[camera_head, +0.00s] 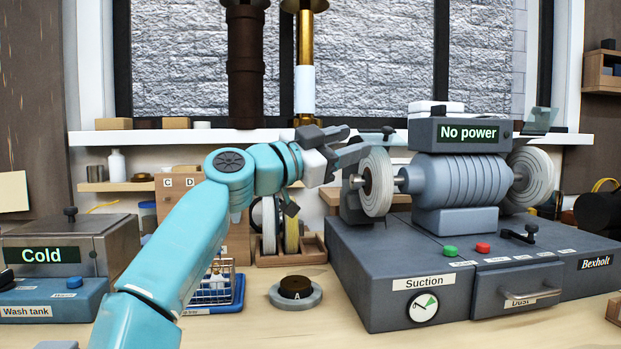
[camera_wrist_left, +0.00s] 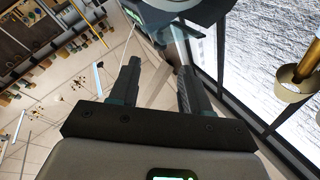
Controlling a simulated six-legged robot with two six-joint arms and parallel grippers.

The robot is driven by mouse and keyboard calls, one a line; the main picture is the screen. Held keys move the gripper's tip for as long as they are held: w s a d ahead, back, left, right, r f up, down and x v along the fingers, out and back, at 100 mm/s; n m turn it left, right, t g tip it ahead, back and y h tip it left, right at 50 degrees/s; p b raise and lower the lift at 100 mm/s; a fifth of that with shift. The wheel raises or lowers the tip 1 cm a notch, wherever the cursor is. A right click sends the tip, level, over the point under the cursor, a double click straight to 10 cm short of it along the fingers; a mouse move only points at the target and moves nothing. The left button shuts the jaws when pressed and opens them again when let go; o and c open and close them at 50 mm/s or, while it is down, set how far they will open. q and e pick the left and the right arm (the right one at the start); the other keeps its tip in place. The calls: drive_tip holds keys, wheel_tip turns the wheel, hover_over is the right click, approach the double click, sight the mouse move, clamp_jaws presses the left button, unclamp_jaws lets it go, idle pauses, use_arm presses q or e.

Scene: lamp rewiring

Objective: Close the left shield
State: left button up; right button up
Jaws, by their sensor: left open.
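The left shield (camera_head: 372,138) is a small clear plate with a dark knob, above the left white polishing wheel (camera_head: 376,182) of the grey machine. It looks raised, and my gripper is close to it on the left and partly in front. My left gripper (camera_head: 352,147) is open, its fingers pointing right towards the shield. In the left wrist view the two dark fingers (camera_wrist_left: 158,88) stand apart with nothing between them. I cannot tell whether a finger touches the shield. My right gripper is not in view.
The right shield (camera_head: 540,121) stands tilted up over the right wheel (camera_head: 530,178). The "No power" display (camera_head: 468,133) sits on the machine's motor. A brass column (camera_head: 305,75) and a brown column (camera_head: 245,75) stand behind my arm.

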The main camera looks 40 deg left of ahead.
use_arm(q)
drive_tip(key=b+v, duration=0.3)
drive_tip(key=v, duration=0.6)
drive_tip(key=shift+f, duration=0.1)
